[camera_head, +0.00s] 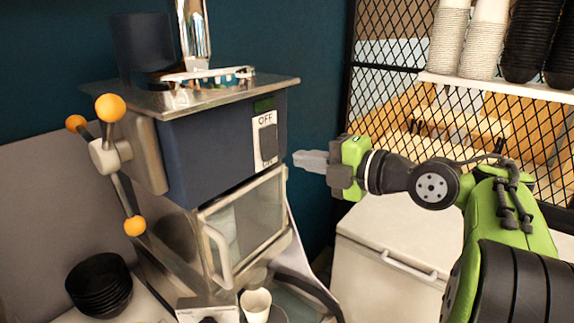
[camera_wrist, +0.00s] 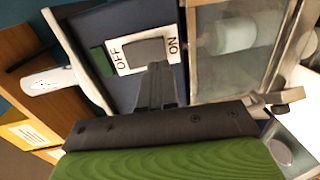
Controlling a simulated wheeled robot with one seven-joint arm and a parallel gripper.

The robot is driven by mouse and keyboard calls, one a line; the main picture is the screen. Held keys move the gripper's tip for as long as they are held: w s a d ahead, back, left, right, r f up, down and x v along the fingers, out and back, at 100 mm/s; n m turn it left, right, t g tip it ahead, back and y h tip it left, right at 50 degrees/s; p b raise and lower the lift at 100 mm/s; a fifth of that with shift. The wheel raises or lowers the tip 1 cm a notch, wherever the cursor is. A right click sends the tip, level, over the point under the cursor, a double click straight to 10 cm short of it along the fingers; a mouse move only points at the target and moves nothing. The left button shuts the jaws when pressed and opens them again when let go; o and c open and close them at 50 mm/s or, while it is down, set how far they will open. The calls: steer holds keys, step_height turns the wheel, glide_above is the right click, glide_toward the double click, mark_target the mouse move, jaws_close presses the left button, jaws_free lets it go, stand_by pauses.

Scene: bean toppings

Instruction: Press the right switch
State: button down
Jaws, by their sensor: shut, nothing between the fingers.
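The switch (camera_head: 268,143) is a dark rocker on a white plate marked OFF at the top and ON at the bottom. It sits on the right part of the dark blue machine's front (camera_head: 205,150). My gripper (camera_head: 297,159) is shut and empty, to the right of the switch in the head view, with its tips pointing at the machine. In the wrist view, the switch (camera_wrist: 144,51) lies just beyond my gripper's fingertips (camera_wrist: 155,70), between the OFF and ON labels. The fingertips overlap the switch's lower edge there; I cannot tell whether they touch it.
A glass-doored compartment (camera_head: 245,215) with a handle is below the switch. A lever with orange knobs (camera_head: 110,107) is on the machine's left. Black bowls (camera_head: 98,283) and a white cup (camera_head: 256,304) stand below. A mesh rack (camera_head: 400,90) and a white chest (camera_head: 385,255) are at right.

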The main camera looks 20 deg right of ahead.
mark_target(274, 154)
steer(key=p+x, duration=0.1)
steer(key=x, duration=0.3)
steer(key=shift+w+a+r+p, duration=0.1)
steer(key=shift+w+a+p, duration=0.2)
steer(key=shift+a+p, duration=0.05)
